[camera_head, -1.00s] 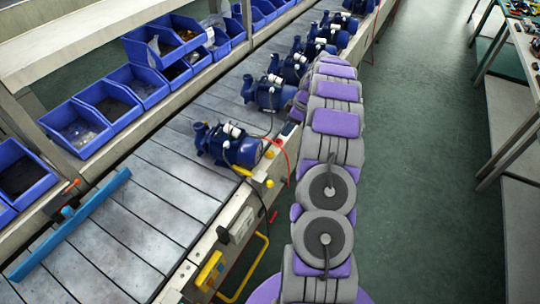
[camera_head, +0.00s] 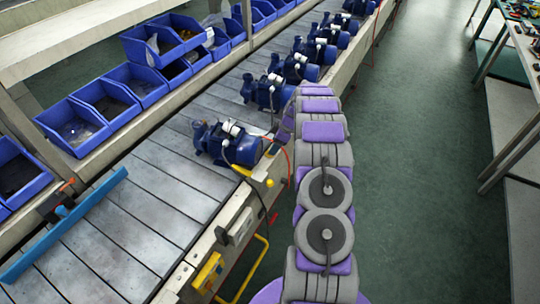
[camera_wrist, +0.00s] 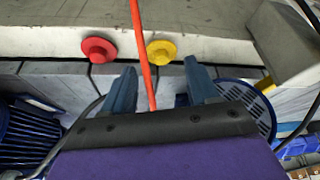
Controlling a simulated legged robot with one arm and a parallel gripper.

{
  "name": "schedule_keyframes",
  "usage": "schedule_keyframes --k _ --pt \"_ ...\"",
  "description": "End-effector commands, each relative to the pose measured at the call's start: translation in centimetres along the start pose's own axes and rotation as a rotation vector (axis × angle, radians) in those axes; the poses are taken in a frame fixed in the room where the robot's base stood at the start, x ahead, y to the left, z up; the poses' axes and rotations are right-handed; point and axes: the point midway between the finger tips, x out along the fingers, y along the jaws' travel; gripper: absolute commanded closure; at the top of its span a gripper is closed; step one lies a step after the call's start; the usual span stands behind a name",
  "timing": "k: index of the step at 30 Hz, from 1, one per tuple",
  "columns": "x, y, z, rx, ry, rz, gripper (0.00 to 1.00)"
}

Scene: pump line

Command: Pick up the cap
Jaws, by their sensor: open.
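I cannot tell for sure which thing is the cap; no loose cap is plain in either view. My gripper (camera_wrist: 158,68) is open in the wrist view, its two blue-grey fingers apart with a red cable (camera_wrist: 144,50) running between them. Just beyond the fingertips are a round red knob (camera_wrist: 99,49) and a round yellow knob (camera_wrist: 161,51) beside the pale rail. A blue round grille (camera_wrist: 262,108), part of a pump, is right of the fingers. In the head view my gripper is not clearly seen, close to the nearest blue pump (camera_head: 230,146).
Several blue pumps stand in a row on the slatted conveyor (camera_head: 150,215). A blue bar (camera_head: 65,225) crosses it at lower left. Blue bins (camera_head: 75,128) line the far side. A yellow handle (camera_head: 245,278) sticks out from the near rail. The green floor (camera_head: 420,170) at right is clear.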

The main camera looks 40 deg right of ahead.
Motion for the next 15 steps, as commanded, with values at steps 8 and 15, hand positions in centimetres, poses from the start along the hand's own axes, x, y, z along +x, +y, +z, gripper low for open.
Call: schedule_keyframes --k 8,15 --pt "4.0 -0.1 0.3 0.002 0.0 -0.002 0.41" --pt "4.1 -0.1 0.1 0.001 0.0 -0.002 0.42"
